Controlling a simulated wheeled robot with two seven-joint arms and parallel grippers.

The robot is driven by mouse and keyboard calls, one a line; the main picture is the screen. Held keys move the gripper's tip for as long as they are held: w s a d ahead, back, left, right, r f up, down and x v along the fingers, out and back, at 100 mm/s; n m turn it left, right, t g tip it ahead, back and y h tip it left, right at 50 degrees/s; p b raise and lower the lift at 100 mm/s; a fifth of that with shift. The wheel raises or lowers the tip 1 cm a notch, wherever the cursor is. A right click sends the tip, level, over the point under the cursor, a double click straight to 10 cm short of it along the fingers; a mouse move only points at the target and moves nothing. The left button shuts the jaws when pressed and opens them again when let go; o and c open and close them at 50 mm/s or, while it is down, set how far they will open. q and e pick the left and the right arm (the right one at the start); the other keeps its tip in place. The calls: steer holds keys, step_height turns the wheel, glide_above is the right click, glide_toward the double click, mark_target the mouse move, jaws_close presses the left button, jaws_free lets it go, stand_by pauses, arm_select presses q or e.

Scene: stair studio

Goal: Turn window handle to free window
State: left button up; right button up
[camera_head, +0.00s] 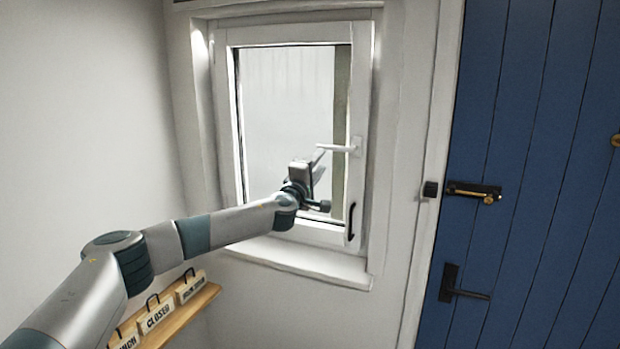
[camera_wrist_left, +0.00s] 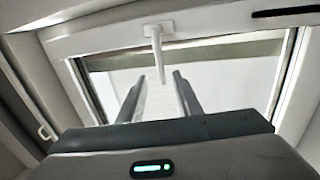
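The white window handle (camera_head: 338,148) sits on the right side of the window sash (camera_head: 362,100). Its lever lies level and points left in the head view. The sash appears closed in its frame. My left gripper (camera_head: 320,160) is just below and left of the lever's free end. In the left wrist view the two fingers (camera_wrist_left: 159,77) are apart, and the handle (camera_wrist_left: 156,50) reaches from its plate down to between the fingertips. I cannot tell whether a finger touches it. My right gripper is not in view.
A black pull (camera_head: 350,222) is low on the sash. The white sill (camera_head: 310,262) juts out below. A wooden shelf (camera_head: 185,315) with several signs (camera_head: 157,314) is under my left arm. A blue door (camera_head: 540,180) with black hardware stands right.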

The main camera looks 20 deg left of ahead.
arm_select(q)
steer(key=s+f+b, duration=0.1)
steer(key=s, duration=0.5)
steer(key=shift+s+f+b, duration=0.15)
steer(key=shift+s+b, duration=0.05)
steer(key=shift+b, duration=0.1)
